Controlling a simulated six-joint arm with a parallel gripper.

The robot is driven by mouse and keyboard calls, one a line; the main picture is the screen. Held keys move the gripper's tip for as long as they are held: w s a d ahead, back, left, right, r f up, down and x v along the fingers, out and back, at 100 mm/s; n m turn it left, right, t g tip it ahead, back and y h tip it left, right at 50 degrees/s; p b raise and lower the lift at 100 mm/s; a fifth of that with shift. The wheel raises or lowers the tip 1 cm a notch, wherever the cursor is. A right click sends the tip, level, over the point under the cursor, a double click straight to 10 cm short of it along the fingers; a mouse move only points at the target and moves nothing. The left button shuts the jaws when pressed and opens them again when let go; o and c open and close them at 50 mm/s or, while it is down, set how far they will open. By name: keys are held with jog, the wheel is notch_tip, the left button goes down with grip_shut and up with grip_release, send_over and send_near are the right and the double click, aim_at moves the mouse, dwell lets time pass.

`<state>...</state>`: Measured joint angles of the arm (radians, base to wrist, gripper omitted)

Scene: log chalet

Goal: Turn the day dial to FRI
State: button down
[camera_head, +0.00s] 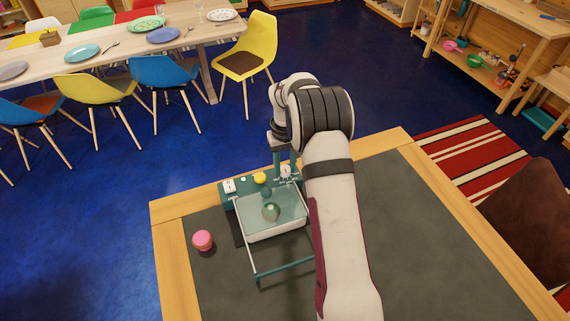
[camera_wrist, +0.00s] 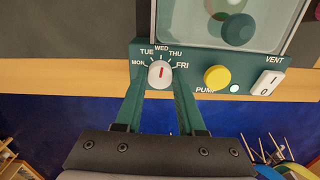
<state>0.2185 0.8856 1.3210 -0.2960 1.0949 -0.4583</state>
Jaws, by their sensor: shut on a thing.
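The day dial (camera_wrist: 161,74) is a white round knob with a red pointer line, on a teal panel (camera_wrist: 140,48). Its labels run MON, TUE, WED, THU, FRI around its top. The red line stands about upright in the wrist view, toward WED. My gripper (camera_wrist: 160,83) has its two teal fingers on either side of the dial and is shut on it. The head view also shows my gripper (camera_head: 286,168) over the panel's right end, where the dial (camera_head: 286,172) is small and partly hidden.
On the panel beside the dial are a yellow PUMP button (camera_wrist: 217,77), a lit green lamp (camera_wrist: 234,88) and a white VENT rocker (camera_wrist: 267,83). A clear-lidded chamber (camera_head: 272,213) adjoins the panel. A pink object (camera_head: 203,240) stands left on the grey tabletop (camera_head: 400,230).

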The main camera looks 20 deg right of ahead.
aim_at(285, 168)
jog(key=m, duration=1.2)
jog(key=shift+m, duration=0.3)
dwell(0.4)
jog(key=c, duration=0.8)
grip_release()
notch_tip(285, 168, up, 16)
jog(key=shift+f, duration=0.1)
